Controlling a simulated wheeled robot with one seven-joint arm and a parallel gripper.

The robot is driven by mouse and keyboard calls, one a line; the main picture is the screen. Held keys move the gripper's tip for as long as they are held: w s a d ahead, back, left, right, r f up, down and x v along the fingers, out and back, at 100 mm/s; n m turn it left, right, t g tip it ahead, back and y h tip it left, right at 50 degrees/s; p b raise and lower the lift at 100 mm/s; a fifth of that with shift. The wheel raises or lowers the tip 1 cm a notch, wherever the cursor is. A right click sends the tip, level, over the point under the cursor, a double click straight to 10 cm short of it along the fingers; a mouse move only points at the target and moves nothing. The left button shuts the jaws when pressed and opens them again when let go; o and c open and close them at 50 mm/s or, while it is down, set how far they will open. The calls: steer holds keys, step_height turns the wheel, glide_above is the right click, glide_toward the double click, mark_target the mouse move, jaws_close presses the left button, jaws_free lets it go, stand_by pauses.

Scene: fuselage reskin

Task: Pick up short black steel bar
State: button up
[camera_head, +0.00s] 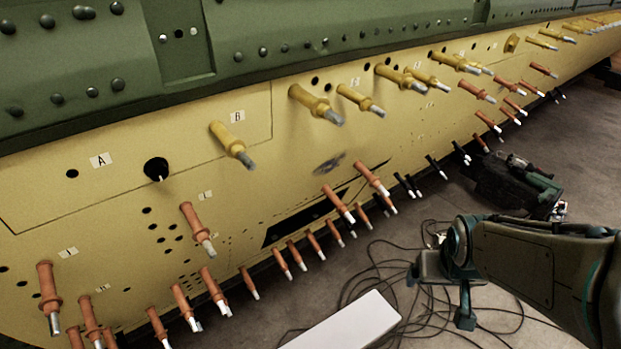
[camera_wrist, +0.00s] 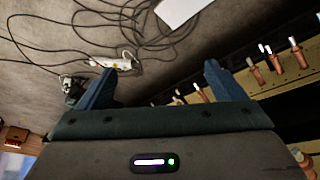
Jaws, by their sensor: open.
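My gripper (camera_head: 439,294) is at the lower right of the head view, with its two fingers apart and nothing between them. It also shows in the wrist view (camera_wrist: 161,88), with blue-grey fingers pointing toward the floor and cables. I cannot pick out a short black steel bar with certainty. Several short, dark pins with pale tips (camera_head: 436,167) stick out of the lower edge of the yellow fuselage skin (camera_head: 110,215), beyond my gripper in the head view. A round black fitting (camera_head: 156,168) sits in the skin near label A. My gripper is apart from all of these.
Orange and yellow pins (camera_head: 337,203) project from the skin. A dark rectangular opening (camera_head: 300,226) lies low in it. A white box (camera_head: 350,325), loose black cables (camera_head: 385,262) and a dark green machine (camera_head: 515,184) are on the floor. A white power strip (camera_wrist: 118,64) lies among cables.

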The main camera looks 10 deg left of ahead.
steer(key=w+a+f+n+t, duration=0.2)
steer(key=w+a+f+t, duration=0.1)
steer(key=w, duration=0.3)
steer(key=n+t+y+b, duration=0.3)
steer(key=n+y+b, duration=0.3)
steer(key=y, duration=0.7)
glide_toward(292, 217)
steer(key=shift+n, duration=0.3)
steer(key=shift+b+x, duration=0.6)
steer(key=shift+x, duration=4.35)
steer(key=c, duration=1.4)
